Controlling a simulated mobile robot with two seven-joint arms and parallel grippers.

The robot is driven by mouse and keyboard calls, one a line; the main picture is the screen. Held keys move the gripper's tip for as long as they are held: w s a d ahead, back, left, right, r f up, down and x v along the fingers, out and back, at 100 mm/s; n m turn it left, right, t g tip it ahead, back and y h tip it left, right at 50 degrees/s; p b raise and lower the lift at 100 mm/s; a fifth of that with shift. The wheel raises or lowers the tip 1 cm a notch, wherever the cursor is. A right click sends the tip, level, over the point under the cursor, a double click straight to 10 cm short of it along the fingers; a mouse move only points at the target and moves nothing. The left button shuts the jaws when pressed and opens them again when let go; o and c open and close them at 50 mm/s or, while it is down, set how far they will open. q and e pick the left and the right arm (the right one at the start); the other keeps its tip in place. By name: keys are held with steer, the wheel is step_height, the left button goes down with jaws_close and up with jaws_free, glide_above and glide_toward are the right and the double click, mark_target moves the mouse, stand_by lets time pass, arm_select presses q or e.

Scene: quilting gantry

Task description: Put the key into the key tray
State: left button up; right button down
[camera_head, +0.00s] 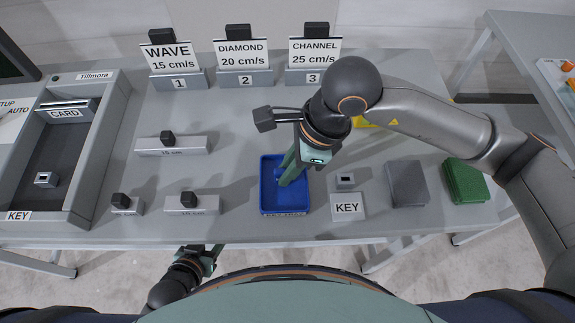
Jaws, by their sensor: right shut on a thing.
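The blue key tray (264,203) lies on the table in the middle, its front label partly readable. My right gripper (284,182) reaches down into it from above, with its green fingers over the tray floor. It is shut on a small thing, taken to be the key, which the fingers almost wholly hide. I cannot tell whether it touches the tray floor. The grey block labelled KEY (347,207) stands just right of the tray, with a socket piece (345,180) behind it. My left gripper (208,262) is low, in front of the table's edge; its jaws are too small to read.
At the left a grey panel (124,110) bears CARD and KEY labels. Several black-knobbed blocks (192,204) stand left of the tray. Numbered signs (245,62) line the back. A grey block (407,184) and a green block (464,181) lie at the right.

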steer(key=c, duration=0.9)
jaws_free()
steer(key=shift+o, duration=0.2)
steer(key=shift+r+p, duration=0.3)
steer(key=shift+p, duration=0.2)
steer(key=v, duration=1.1)
steer(key=shift+d+r, duration=0.15)
steer(key=shift+r, duration=0.15)
